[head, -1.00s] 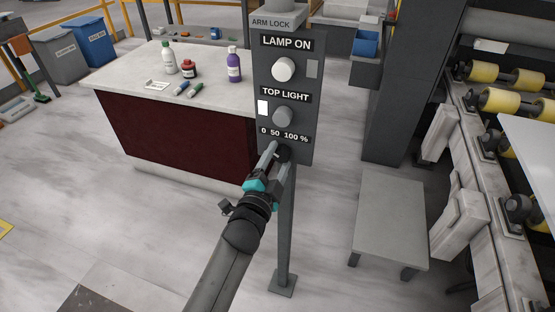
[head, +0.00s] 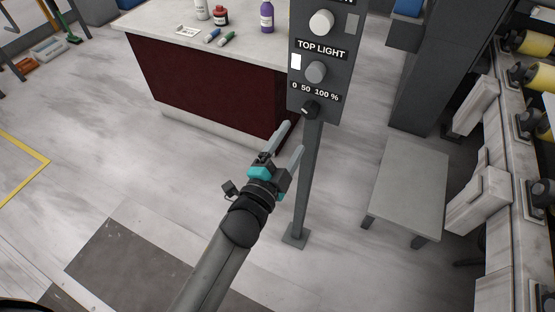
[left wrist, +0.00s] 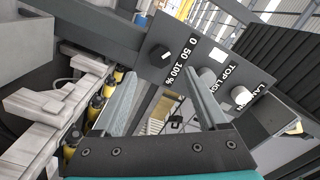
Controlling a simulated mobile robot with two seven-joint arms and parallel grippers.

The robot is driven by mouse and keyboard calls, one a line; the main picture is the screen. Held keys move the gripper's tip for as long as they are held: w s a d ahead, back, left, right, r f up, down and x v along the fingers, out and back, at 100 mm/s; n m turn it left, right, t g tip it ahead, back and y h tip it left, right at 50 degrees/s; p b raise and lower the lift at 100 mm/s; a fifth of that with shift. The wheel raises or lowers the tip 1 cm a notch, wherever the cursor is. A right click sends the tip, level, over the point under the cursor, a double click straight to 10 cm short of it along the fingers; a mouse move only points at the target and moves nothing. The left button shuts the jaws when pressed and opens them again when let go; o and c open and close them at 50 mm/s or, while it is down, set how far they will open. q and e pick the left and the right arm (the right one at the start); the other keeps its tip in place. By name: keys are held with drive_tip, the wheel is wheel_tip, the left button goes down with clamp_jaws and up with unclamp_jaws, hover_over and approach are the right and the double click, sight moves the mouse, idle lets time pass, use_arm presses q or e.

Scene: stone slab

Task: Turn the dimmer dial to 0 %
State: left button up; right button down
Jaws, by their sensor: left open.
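The dimmer dial (head: 310,109) is a small black knob low on the grey control panel (head: 330,55), just under the printed 0 50 100 % scale. It also shows in the left wrist view (left wrist: 158,57), with a short white mark on its face. I cannot tell exactly which setting the mark points to. My left gripper (head: 294,136) is open and empty, in front of and below the dial, apart from it. In the left wrist view its two fingers (left wrist: 158,73) are spread, with the dial beyond the gap between their tips. My right gripper is not in view.
A grey top light knob (head: 315,72) and a white lamp knob (head: 321,22) sit above the dial. The panel stands on a thin post (head: 307,185). A counter with bottles (head: 215,75) is behind left; a low grey table (head: 407,185) is right.

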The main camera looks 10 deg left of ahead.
use_arm(q)
drive_tip(key=v, duration=0.6)
drive_tip(key=shift+s, duration=0.1)
idle(0.4)
drive_tip(key=s+a+f+n+g+y, duration=0.1)
drive_tip(key=s+a+f+n+g, duration=0.15)
drive_tip(key=f, duration=0.65)
drive_tip(key=s+a+f+n+g+y, duration=0.1)
drive_tip(key=s+f+n+g, duration=0.2)
drive_tip(key=f, duration=0.7)
drive_tip(key=s+a+f+n+g+y, duration=0.1)
drive_tip(key=s+a+f+g, duration=0.1)
drive_tip(key=s+f, duration=0.5)
drive_tip(key=s+a+f+n+g+y, duration=0.1)
drive_tip(key=s+a+f+n+g, duration=0.2)
drive_tip(key=s+f, duration=0.5)
drive_tip(key=s+a+f+n+g+y, duration=0.1)
drive_tip(key=s+a+f+n+g, duration=0.2)
drive_tip(key=s, duration=1.1)
wheel_tip(320, 180, down, 6)
drive_tip(key=a+g, duration=0.2)
drive_tip(key=shift+a+r+g+y, duration=0.15)
drive_tip(key=shift+a+g+y, duration=0.05)
drive_tip(key=shift+g+y, duration=0.15)
drive_tip(key=shift+s+n, duration=0.1)
drive_tip(key=shift+n, duration=0.15)
